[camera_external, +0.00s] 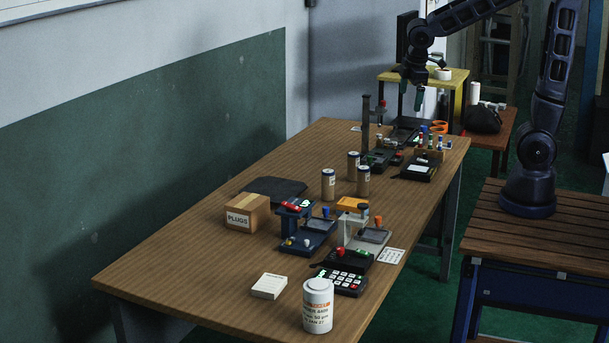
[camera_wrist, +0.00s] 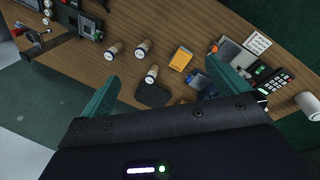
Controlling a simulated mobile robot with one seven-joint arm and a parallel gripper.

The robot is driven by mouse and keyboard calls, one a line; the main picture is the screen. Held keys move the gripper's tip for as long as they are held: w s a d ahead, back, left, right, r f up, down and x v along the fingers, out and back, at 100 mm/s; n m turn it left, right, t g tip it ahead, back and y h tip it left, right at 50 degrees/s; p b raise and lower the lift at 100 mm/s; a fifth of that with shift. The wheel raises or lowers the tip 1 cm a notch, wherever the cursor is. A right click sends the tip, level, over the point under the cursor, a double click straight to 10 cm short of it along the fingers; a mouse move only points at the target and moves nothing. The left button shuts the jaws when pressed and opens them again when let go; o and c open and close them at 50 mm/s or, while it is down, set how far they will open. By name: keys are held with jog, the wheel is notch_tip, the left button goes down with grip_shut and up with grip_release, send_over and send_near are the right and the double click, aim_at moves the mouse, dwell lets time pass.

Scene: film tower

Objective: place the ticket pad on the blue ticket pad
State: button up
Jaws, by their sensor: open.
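A flat white pad-like block (camera_external: 269,286) lies near the table's front. I cannot tell which of these is the ticket pad. No blue ticket pad stands out clearly; a dark blue press (camera_external: 312,238) stands left of the grey one. My gripper (camera_external: 411,96) is high above the table's far end, open and empty, far from both pads. Its green fingers are wide apart in the wrist view (camera_wrist: 162,74).
Several brown cylinders (camera_external: 328,185) stand mid-table. A cardboard box (camera_external: 247,213) marked PLUGS stands at the left edge. A black keypad (camera_external: 341,280) and a white canister (camera_external: 318,305) are near the front. A tall dark post (camera_external: 366,124) rises near the far end. The front-left tabletop is clear.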

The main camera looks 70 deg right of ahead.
jog(key=s+d+r+m+t+y, duration=0.1)
jog(key=s+d+r+m, duration=0.1)
jog(key=s, duration=0.6)
jog(key=s+d+r+m+t, duration=0.1)
jog(key=s+d+r+m, duration=0.1)
jog(key=s+m, duration=0.3)
jog(key=s+r, duration=0.1)
jog(key=s, duration=0.3)
jog(key=shift+s+r+m+t+y, duration=0.25)
jog(key=shift+s+m+t+y, duration=0.05)
jog(key=shift+t+y, duration=0.1)
